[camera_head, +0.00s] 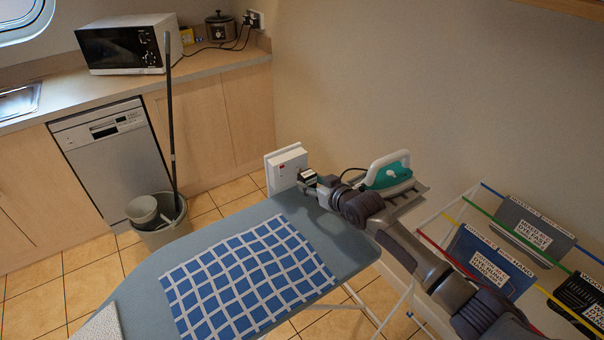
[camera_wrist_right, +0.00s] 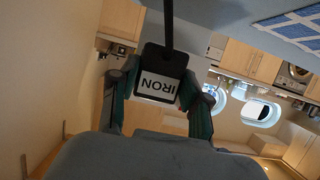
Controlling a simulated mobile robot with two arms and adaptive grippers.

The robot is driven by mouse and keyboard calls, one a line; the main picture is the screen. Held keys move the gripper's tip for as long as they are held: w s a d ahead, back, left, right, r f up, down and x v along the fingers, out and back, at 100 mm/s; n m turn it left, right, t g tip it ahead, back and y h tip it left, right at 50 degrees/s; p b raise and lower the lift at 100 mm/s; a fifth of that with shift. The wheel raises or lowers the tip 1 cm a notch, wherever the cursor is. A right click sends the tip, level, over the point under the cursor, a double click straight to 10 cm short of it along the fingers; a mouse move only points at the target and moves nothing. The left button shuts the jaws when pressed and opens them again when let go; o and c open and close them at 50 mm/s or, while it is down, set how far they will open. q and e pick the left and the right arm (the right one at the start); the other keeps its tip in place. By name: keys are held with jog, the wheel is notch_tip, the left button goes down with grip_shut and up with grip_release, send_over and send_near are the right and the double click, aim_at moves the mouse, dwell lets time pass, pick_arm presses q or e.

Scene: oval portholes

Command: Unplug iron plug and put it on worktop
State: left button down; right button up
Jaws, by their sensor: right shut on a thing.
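The iron plug (camera_wrist_right: 163,76) is a black block with a white label reading IRON, and its dark cord runs up from it in the right wrist view. My right gripper (camera_wrist_right: 160,100) is shut on it, one finger on each side. In the head view the plug (camera_head: 307,176) shows small at the gripper's tip, just right of the white wall socket (camera_head: 285,167). I cannot tell whether its pins are in the socket. The teal and white iron (camera_head: 388,172) stands on the ironing board's end, partly behind my right arm. The worktop (camera_head: 215,63) is at the back left. My left gripper is out of view.
The ironing board (camera_head: 250,214) carries a blue checked cloth (camera_head: 245,275). A microwave (camera_head: 130,43) and a slow cooker (camera_head: 221,28) stand on the worktop, with some bare surface in front. A mop bucket (camera_head: 160,232) is on the floor. A drying rack (camera_head: 455,215) stands at right.

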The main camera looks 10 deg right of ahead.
aim_at(311, 186)
jog(key=shift+p+v, duration=0.75)
jog(key=shift+s+d+f+p, duration=0.15)
jog(key=shift+s+d+p, duration=0.1)
jog(key=shift+s+p, duration=0.35)
jog(key=shift+s, duration=0.15)
jog(key=shift+f, duration=0.15)
